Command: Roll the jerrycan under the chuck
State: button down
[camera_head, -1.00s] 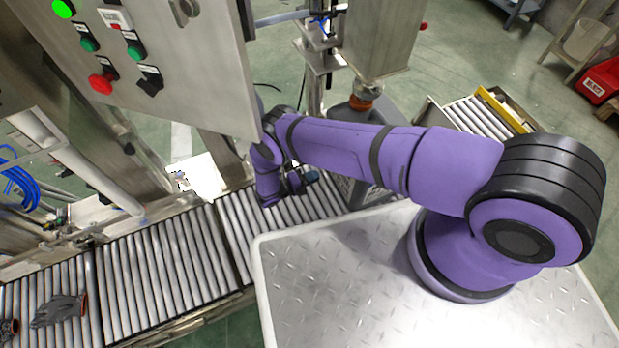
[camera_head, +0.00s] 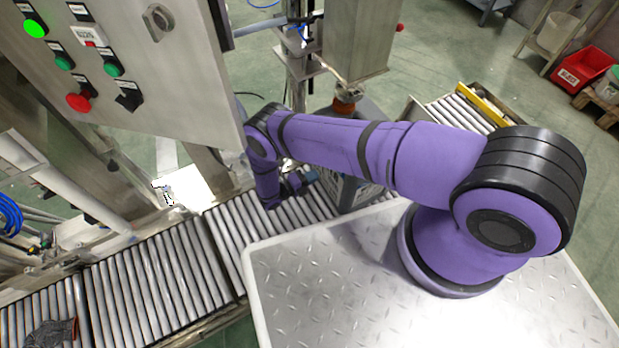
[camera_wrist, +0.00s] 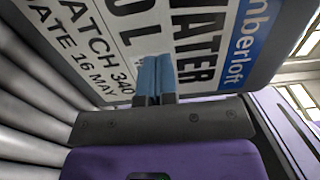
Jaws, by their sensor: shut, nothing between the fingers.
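The grey jerrycan (camera_head: 370,112) stands on the roller conveyor, partly hidden behind my arm. An orange-brown cap or fitting (camera_head: 345,104) shows at its top, just below a steel housing (camera_head: 358,45). The chuck itself I cannot make out clearly; a small grey part (camera_head: 348,90) sits between housing and cap. My gripper (camera_head: 308,178) is low over the rollers at the jerrycan's left side. In the wrist view its blue fingertips (camera_wrist: 155,75) are together and empty, at the jerrycan's printed label (camera_wrist: 130,35). Whether they touch it I cannot tell.
Roller conveyor (camera_head: 160,285) runs to the lower left, with a dark glove (camera_head: 52,335) on it. A control panel (camera_head: 150,75) hangs at upper left. More rollers with a yellow bar (camera_head: 488,105) lie beyond the jerrycan. A red bin (camera_head: 583,72) stands far right.

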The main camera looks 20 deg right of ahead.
jog(key=shift+w+d, duration=0.15)
jog(key=shift+d, duration=0.6)
jog(key=shift+w+d, duration=0.15)
jog(key=shift+d, duration=0.6)
jog(key=shift+d, duration=0.15)
jog(key=shift+w+d, duration=0.25)
jog(key=shift+d, duration=0.95)
jog(key=s+a, duration=0.2)
jog(key=a, duration=0.9)
dwell(0.5)
jog(key=shift+s+a, duration=0.1)
jog(key=shift+s, duration=0.05)
dwell(0.8)
